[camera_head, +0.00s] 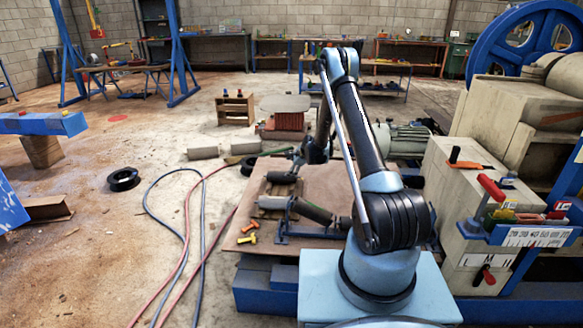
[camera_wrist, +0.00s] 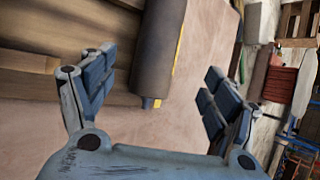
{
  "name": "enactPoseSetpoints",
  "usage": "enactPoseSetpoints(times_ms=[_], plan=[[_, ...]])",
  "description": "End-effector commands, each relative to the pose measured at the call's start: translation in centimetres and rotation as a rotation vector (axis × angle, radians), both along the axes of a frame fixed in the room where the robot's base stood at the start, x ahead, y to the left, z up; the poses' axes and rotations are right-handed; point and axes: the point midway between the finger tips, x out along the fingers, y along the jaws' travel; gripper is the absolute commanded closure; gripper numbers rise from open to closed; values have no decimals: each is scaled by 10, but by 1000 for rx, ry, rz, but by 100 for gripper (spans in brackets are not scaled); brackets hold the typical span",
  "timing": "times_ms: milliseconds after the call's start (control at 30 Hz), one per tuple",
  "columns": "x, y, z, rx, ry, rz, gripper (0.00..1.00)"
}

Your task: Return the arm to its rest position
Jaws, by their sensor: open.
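My gripper (camera_wrist: 158,78) is open in the wrist view, its two fingers spread wide with nothing between the pads. In the head view my arm rises from its light-blue base, bends at a high elbow and reaches down over the brown board (camera_head: 262,236). There my gripper (camera_head: 296,164) is small and dark, partly hidden by the arm. A dark grey cylinder (camera_wrist: 158,50) with a yellow stripe lies beyond the fingers in the wrist view, beside wooden planks (camera_wrist: 40,110). Whether a finger touches it cannot be told.
Dark rollers (camera_head: 318,212) and yellow bolts (camera_head: 247,239) lie on the board. The beige crusher (camera_head: 470,165) with its blue wheel (camera_head: 486,50) and a shelf of tools (camera_head: 520,217) stand close at right. Hoses (camera_head: 187,235) cross the floor at left.

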Motion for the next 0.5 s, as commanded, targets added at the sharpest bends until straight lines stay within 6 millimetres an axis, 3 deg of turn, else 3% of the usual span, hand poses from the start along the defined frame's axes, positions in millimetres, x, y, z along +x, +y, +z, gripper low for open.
enactPoseSetpoints(times_ms=[167, 500], plan=[[-4, -7, 20, -23, -9, 23, 20], [-34, -39, 110, -145, -51, 149, 20]])
